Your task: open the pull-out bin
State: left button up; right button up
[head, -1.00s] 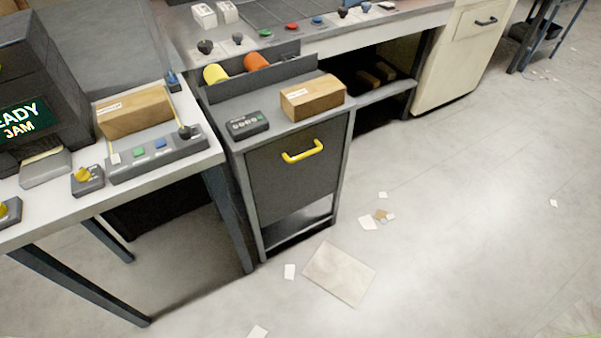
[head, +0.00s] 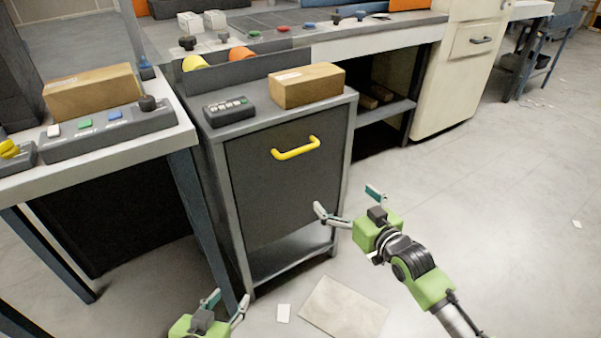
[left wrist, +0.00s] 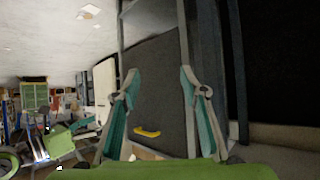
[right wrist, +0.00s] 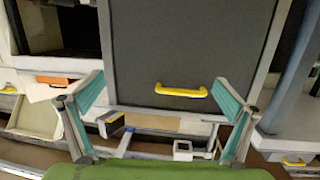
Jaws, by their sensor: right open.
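The pull-out bin (head: 285,190) is a dark grey front panel in a grey metal cabinet, and it looks flush with the frame. Its yellow bar handle (head: 296,149) sits near the top of the panel. The handle also shows in the right wrist view (right wrist: 181,91), ahead of and between the fingers, and in the left wrist view (left wrist: 147,132). My right gripper (head: 346,200) is open and empty, lower than the handle and to its right. My left gripper (head: 229,298) is open and empty, low in front of the cabinet. Neither touches the handle.
On the cabinet top are a cardboard box (head: 307,85) and a dark button box (head: 229,110). A table (head: 165,143) stands close on the left, its leg beside the cabinet. A flat sheet (head: 345,309) lies on the floor in front.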

aim_at(302, 152)
jog(key=s+a+r+n+t+y+b, duration=0.1)
jog(key=a+r+n+y+b, duration=0.2)
jog(key=r, duration=0.4)
jog(key=shift+m+h, duration=0.3)
jog(key=shift+m, duration=0.4)
jog(key=b+x, duration=0.1)
jog(key=x, duration=0.7)
jog(key=shift+s+a+r+b, duration=0.2)
jog(key=shift+a+r+b, duration=0.05)
jog(key=shift+a+b, duration=0.15)
jog(key=b+x, duration=0.1)
jog(key=x, duration=0.4)
jog(key=shift+w+a, duration=0.1)
jog(key=shift+w, duration=0.1)
pick_arm(q)
notch_tip(302, 152, up, 26)
jog(key=d+t+h, duration=0.2)
jog(key=t+h, duration=0.2)
jog(key=t, duration=0.8)
jog(key=shift+d+r+m+b, duration=0.2)
jog(key=shift+d+m+b, duration=0.1)
jog(key=shift+d, duration=0.1)
pick_arm(e)
jog(key=shift+w+a, duration=0.2)
jog(key=shift+w, duration=0.1)
pick_arm(q)
jog(key=shift+w, duration=0.1)
